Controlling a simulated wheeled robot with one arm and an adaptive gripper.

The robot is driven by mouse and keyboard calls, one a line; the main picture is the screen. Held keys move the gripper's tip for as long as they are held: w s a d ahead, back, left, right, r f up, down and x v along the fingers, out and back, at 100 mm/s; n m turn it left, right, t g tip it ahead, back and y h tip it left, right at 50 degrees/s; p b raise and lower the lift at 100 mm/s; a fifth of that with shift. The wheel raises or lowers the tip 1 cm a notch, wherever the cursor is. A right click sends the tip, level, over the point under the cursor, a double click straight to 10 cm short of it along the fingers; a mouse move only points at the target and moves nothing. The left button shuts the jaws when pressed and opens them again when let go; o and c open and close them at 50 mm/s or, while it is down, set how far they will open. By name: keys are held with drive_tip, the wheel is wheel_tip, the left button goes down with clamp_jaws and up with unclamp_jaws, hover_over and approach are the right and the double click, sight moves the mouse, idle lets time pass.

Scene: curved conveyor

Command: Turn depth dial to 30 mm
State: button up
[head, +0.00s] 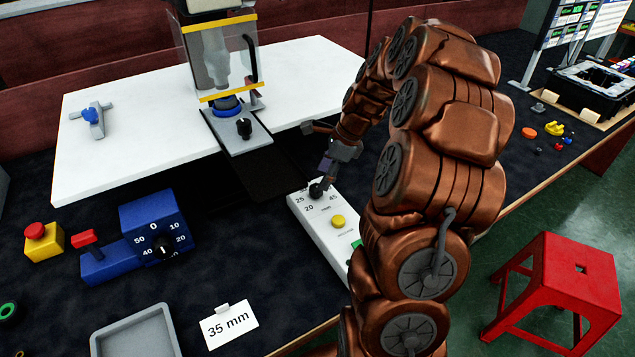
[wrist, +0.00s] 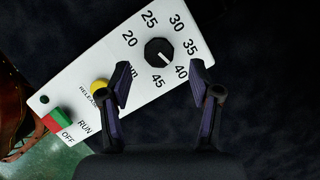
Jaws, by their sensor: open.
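The white control box (head: 322,222) has a black dial knob (head: 317,190) at its far end, with numbers from 20 to 45 around it. In the wrist view the knob (wrist: 159,51) is in full sight, and the 30 mark is at its upper right.
The box also carries a yellow button (head: 338,221) and a green switch (head: 356,243). A blue box (head: 150,215) with another dial, a card reading "35 mm" (head: 229,323) and a grey tray (head: 128,322) are at left. A glass-guarded machine (head: 221,55) stands behind on a white table.

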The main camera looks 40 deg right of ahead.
sight(316, 192)
drive_tip(key=x, duration=0.4)
drive_tip(key=shift+a, duration=0.1)
drive_tip(key=c, duration=1.1)
drive_tip(key=shift+c, duration=0.2)
